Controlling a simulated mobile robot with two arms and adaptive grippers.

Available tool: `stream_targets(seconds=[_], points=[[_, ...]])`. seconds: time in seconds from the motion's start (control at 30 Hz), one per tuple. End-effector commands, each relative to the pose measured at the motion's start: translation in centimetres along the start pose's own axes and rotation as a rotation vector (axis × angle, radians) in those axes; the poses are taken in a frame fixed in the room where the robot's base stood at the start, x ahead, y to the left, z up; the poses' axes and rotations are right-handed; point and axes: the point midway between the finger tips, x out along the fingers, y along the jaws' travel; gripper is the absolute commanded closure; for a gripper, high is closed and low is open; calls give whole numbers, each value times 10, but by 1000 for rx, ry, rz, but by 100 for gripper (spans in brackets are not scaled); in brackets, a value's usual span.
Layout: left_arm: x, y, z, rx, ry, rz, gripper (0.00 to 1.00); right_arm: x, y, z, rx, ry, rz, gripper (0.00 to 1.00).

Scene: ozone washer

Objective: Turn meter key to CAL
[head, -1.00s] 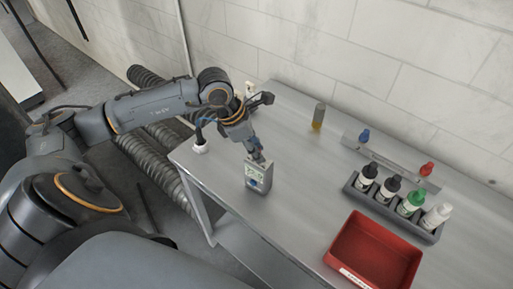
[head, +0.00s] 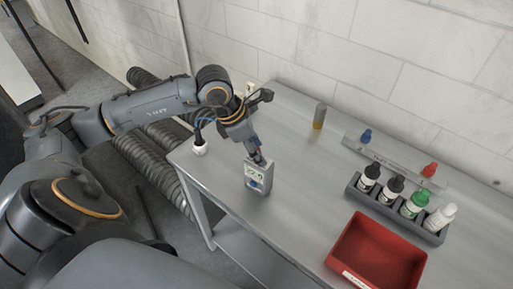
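The meter (head: 257,181) is a small grey box standing near the left end of the metal table. Its front shows a pale display and a blue round part (head: 254,184) below it. My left gripper (head: 257,158) points down at the top of the meter, its fingertips at or just behind the upper edge. Whether the fingers are open or shut, and whether they touch the meter or a key, is too small to tell. No CAL marking is readable. My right gripper is out of view.
The metal table (head: 290,205) is clear around the meter. To the right are a red tray (head: 338,262), a dark rack (head: 395,216) with several bottles, a grey rail (head: 385,163) with blue and red knobs, and an amber vial (head: 319,117). A white-capped item (head: 199,148) stands at the left edge.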

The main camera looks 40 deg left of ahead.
Motion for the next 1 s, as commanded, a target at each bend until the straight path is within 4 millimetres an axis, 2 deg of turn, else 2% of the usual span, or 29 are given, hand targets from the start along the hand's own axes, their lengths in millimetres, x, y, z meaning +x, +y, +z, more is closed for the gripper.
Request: stream_targets(seconds=[0.17,0.27,0.7,0.83,1.0], points=[[-2,0,0,0,0,1,49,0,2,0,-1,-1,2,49],[-11,1,0,1,0,3,49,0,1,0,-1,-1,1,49],[-97,1,0,0,0,5,49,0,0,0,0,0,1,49],[-113,1,0,0,1,3,49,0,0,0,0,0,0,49],[-120,0,0,0,0,1,49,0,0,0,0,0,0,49]])
